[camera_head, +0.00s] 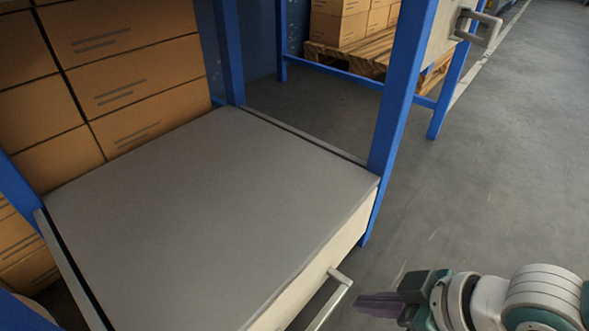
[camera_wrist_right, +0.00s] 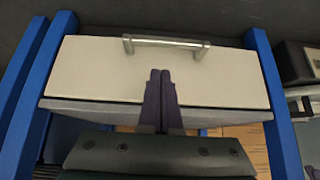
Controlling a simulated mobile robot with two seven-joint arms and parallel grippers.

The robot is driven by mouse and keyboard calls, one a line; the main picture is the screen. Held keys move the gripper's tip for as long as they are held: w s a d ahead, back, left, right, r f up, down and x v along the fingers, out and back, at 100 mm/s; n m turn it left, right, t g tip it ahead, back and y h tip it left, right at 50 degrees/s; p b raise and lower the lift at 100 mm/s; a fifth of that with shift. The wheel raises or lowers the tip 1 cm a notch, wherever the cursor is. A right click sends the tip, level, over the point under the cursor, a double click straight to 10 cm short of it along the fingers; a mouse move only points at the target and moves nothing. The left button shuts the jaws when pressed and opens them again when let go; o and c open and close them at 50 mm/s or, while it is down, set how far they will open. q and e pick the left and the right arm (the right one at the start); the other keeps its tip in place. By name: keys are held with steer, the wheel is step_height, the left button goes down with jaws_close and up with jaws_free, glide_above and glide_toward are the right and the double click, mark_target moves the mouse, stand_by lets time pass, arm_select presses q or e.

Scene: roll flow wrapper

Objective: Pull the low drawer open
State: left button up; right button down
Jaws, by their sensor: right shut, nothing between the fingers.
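The low drawer (camera_head: 210,215) is a wide grey-topped unit with a cream front, set between blue posts. Its front panel (camera_wrist_right: 85,65) fills much of the right wrist view. A pale metal bar handle (camera_head: 335,292) sticks out from the front; in the wrist view the handle (camera_wrist_right: 165,41) lies across the top of the panel. My right gripper (camera_head: 362,303) is shut and empty, to the right of the handle in the head view and apart from it. In the wrist view its fingertips (camera_wrist_right: 162,72) appear below the handle, over the panel. My left gripper is not in view.
Blue posts (camera_head: 401,90) flank the drawer. Stacked brown cartons (camera_head: 130,65) stand behind it at the left. Another unit with a handle (camera_head: 488,28) is at the upper right, with a pallet of boxes (camera_head: 345,25) behind. Grey floor (camera_head: 500,170) at the right is clear.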

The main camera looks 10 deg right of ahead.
steer(key=w+d, duration=0.1)
steer(key=d, duration=0.1)
steer(key=b, duration=0.5)
glide_above(329, 304)
steer(key=s+d, duration=0.1)
steer(key=s, duration=0.2)
step_height(329, 304, down, 5)
steer(key=w+f+b, duration=0.2)
steer(key=b, duration=0.1)
steer(key=shift+w+a+f, duration=0.35)
steer(key=shift+f, duration=0.05)
steer(key=shift+w+a+f+b, duration=0.15)
steer(key=shift+w+f+b, duration=0.05)
steer(key=shift+b, duration=0.15)
steer(key=shift+a+f, duration=0.1)
steer(key=shift+a, duration=0.15)
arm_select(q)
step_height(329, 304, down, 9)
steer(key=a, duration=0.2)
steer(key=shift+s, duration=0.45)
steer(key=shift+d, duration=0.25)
arm_select(e)
steer(key=shift+d, duration=0.1)
